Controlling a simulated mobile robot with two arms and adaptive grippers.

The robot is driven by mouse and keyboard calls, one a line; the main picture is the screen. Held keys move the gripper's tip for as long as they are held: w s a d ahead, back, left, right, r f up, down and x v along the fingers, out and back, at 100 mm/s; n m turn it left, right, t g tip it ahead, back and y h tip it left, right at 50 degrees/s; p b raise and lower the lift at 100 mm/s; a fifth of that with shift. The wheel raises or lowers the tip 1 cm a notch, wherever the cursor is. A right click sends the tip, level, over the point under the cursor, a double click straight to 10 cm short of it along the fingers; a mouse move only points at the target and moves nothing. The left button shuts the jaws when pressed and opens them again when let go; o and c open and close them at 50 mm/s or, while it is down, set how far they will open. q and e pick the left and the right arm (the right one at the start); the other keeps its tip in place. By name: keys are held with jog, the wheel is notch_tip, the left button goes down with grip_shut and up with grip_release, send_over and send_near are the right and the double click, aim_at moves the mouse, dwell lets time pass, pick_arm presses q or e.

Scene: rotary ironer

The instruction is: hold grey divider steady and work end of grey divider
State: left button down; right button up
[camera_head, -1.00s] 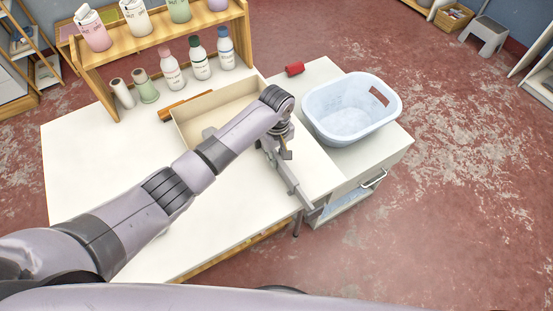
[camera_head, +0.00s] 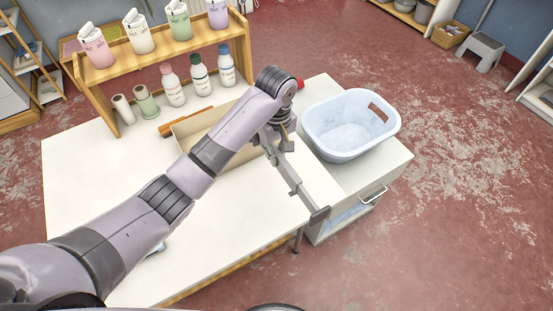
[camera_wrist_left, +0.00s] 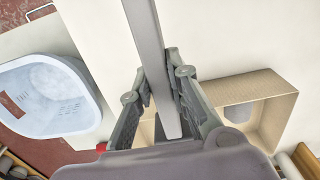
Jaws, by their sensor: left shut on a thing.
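The grey divider (camera_head: 294,181) is a long, narrow grey bar with a wider dark end piece near the front right of the white table. My left gripper (camera_head: 279,147) is shut on it near its far part, and the bar slants down to the right in the head view. In the left wrist view the divider (camera_wrist_left: 150,50) runs up between the fingers of my left gripper (camera_wrist_left: 157,85). Whether the bar touches the table is unclear. My right gripper is not in view.
A cream open box (camera_head: 190,124) lies behind my left arm, partly hidden by it. A pale blue basket (camera_head: 350,125) stands to the right on a drawer cabinet (camera_head: 385,170). Bottles (camera_head: 200,74) and a wooden shelf (camera_head: 150,50) are at the back. The table's left part (camera_head: 90,180) is clear.

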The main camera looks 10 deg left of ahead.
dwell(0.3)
pick_arm(q)
notch_tip(320, 180, down, 7)
jog(key=shift+r, duration=0.1)
dwell(0.4)
jog(key=shift+f, duration=1.3)
jog(key=shift+f, duration=0.15)
jog(key=c, duration=1.7)
grip_release()
jog(key=shift+r+p, duration=0.3)
jog(key=shift+p, duration=0.45)
